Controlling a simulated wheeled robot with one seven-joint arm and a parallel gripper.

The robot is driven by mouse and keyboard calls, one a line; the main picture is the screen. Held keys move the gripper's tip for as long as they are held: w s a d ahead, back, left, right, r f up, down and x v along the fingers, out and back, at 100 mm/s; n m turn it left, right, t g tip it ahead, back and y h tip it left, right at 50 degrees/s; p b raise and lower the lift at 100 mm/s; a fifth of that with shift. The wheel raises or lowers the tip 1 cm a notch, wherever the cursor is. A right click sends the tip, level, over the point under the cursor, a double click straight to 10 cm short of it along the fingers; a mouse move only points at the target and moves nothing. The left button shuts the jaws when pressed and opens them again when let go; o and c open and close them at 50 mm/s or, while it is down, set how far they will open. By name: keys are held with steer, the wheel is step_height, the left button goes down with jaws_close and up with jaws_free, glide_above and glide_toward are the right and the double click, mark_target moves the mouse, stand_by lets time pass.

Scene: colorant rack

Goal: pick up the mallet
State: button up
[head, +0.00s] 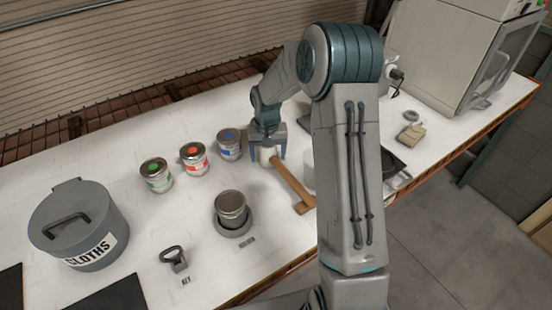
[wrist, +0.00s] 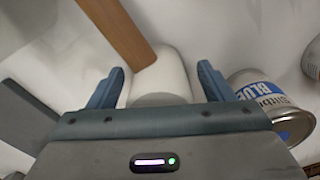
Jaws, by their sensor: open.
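The mallet has a brown wooden handle (head: 291,184) and what looks like a white cylindrical head (head: 267,156). It lies on the white bench, with the handle running toward the front right to a wider brown end. My gripper (head: 267,159) is open and points down over the white head, with one finger on each side. In the wrist view, the white head (wrist: 160,82) sits between the open fingers of my gripper (wrist: 161,70), and the handle (wrist: 117,30) runs to the upper left. I cannot tell whether the fingers touch the head. My gripper body hides its lower part.
A blue-marked can (head: 229,144) stands close left of my gripper and shows beside the right finger in the wrist view (wrist: 262,96). Red (head: 194,159) and green (head: 156,175) cans stand farther left. An open can (head: 231,206) stands in front. A cloths bin (head: 100,225) is far left.

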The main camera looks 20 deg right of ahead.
steer(key=shift+f, duration=0.4)
steer(key=c, duration=1.2)
steer(key=shift+o, duration=0.2)
steer(key=shift+r, duration=0.1)
step_height(320, 180, up, 10)
steer(key=shift+b, duration=1.1)
steer(key=o, duration=0.6)
steer(key=shift+c, duration=0.2)
steer(key=c, duration=0.6)
